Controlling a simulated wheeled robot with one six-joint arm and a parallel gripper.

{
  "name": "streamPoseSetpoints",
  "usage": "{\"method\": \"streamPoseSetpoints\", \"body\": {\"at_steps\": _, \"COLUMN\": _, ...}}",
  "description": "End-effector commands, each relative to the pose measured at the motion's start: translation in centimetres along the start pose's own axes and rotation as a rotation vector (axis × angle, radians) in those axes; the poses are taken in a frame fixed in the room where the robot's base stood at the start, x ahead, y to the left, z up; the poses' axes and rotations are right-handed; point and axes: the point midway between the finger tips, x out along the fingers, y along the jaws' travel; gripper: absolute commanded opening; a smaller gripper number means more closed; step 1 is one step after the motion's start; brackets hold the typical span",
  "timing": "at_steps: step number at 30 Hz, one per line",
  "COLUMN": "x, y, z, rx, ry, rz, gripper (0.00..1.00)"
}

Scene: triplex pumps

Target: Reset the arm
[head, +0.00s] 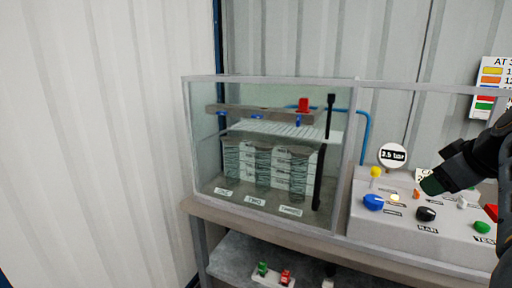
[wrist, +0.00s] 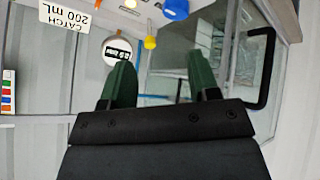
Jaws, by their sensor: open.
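My gripper (wrist: 162,82) shows in the wrist view with its two green fingers apart and nothing between them. In the head view my gripper (head: 432,186) hangs at the right, above the grey control panel (head: 365,222), and its dark arm runs off the right edge. The panel carries a blue knob (head: 373,202), a black knob (head: 426,214), a green button (head: 482,227) and a yellow knob (head: 376,171). A round gauge reading 3.5 bar (head: 393,156) stands behind the panel; it also shows in the wrist view (wrist: 117,50).
A glass tank (head: 203,150) with several ribbed grey columns and a red part (head: 303,105) stands left of the panel. Small green and red items (head: 274,273) sit on a lower shelf (head: 232,262). A colour chart (head: 492,78) hangs at the upper right. The wall at left is bare.

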Motion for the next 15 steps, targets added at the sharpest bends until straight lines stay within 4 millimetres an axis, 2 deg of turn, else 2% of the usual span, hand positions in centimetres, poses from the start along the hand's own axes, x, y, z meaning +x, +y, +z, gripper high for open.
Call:
{"method": "streamPoseSetpoints", "body": {"at_steps": 7, "x": 0.2, "y": 0.8, "z": 0.6, "rx": 0.169, "ry": -0.008, "rz": 0.036, "gripper": 0.55}}
{"method": "streamPoseSetpoints", "body": {"at_steps": 11, "x": 1.5, "y": 1.0, "z": 1.9, "rx": 0.296, "ry": -0.038, "rz": 0.051, "gripper": 0.55}}
{"method": "streamPoseSetpoints", "body": {"at_steps": 15, "x": 3.4, "y": 0.5, "z": 3.9, "rx": 0.463, "ry": -0.092, "rz": 0.068, "gripper": 0.55}}
